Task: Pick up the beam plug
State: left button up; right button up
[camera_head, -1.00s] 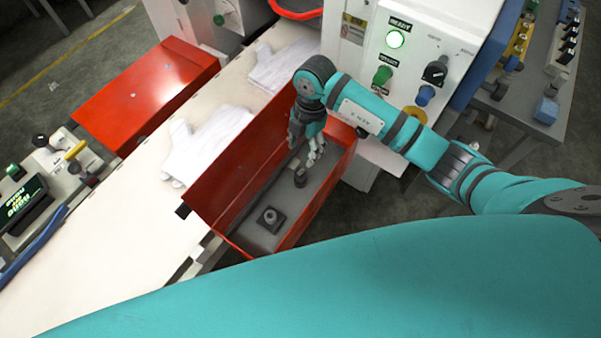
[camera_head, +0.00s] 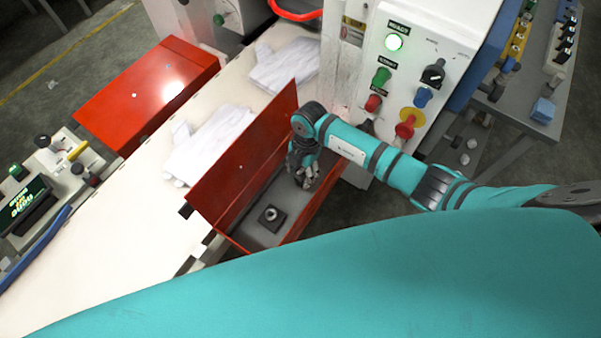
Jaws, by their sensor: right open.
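My right gripper (camera_head: 304,177) is open and points down into the open red box (camera_head: 232,182), over the grey floor of its upper part. A small dark upright cylinder, which looks like the beam plug, stood at that spot in the earlier view. It is now hidden behind the gripper, so I cannot tell whether the fingers touch it. A dark square block with a round metal piece in its middle (camera_head: 271,216) sits on the box floor nearer to me, clear of the gripper. My left gripper is out of view.
White gloves (camera_head: 212,142) lie on the pale conveyor (camera_head: 110,237) left of the box, with more gloves (camera_head: 284,63) further back. A red cover (camera_head: 150,92) stands beyond. A white control panel (camera_head: 410,75) with buttons rises behind my right arm.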

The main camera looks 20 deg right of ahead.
jog(key=c, duration=1)
jog(key=shift+r, duration=0.1)
